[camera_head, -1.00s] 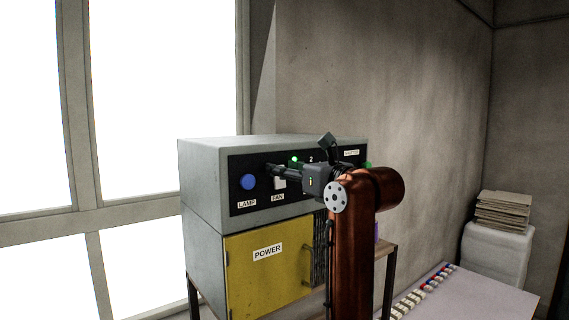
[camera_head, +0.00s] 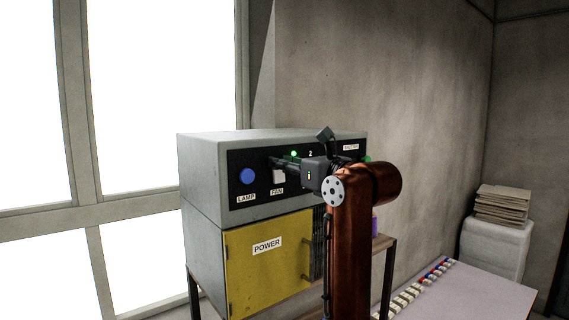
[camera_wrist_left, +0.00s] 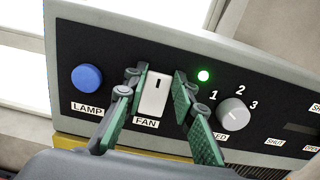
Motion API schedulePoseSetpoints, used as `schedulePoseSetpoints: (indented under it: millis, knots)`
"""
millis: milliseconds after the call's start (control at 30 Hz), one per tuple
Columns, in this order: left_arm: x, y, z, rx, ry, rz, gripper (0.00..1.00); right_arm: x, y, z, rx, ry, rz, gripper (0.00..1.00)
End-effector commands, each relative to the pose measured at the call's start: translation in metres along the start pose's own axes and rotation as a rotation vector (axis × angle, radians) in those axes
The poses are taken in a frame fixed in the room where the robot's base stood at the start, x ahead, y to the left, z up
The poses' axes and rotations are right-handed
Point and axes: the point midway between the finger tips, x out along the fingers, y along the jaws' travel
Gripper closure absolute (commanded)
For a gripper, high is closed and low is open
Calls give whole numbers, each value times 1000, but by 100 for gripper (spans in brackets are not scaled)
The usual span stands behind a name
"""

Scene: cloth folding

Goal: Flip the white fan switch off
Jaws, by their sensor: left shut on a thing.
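The white fan switch (camera_head: 279,176) is a rocker on the black panel of a grey box, above the FAN label (camera_wrist_left: 146,124). It also shows in the left wrist view (camera_wrist_left: 155,95), with a dark mark near its top. My left gripper (camera_head: 273,164) reaches the panel from the right. In the left wrist view its green-padded fingers (camera_wrist_left: 158,78) stand on either side of the switch, shut on it. Exact contact points are hard to see. A green light (camera_wrist_left: 203,76) glows to the right of the switch. My right gripper is out of view.
A blue LAMP button (camera_wrist_left: 87,77) is left of the switch. A grey numbered knob (camera_wrist_left: 234,112) is on the right. The yellow POWER door (camera_head: 262,275) is below. A table (camera_head: 470,295) with small coloured items stands to the right.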

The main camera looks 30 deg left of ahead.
Motion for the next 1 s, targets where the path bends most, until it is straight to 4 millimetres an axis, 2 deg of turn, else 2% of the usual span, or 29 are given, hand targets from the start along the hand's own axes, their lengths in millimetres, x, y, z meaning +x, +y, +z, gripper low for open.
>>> schedulePoseSetpoints:
  millis: [133,300,500,633,967,1000]
  knots:
    - [-1,-1,-5,0,-35,-1,100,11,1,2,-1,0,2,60]
    - [-4,-1,-12,0,-136,-1,100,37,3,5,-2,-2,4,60]
    - [-6,0,-13,0,-249,-1,100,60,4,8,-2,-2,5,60]
    - [-7,0,-11,-1,-287,-1,100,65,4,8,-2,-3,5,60]
    - [-7,-1,-9,0,-295,-1,100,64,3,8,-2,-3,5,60]
    - [-7,-1,-9,0,-295,-1,75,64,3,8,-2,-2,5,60]
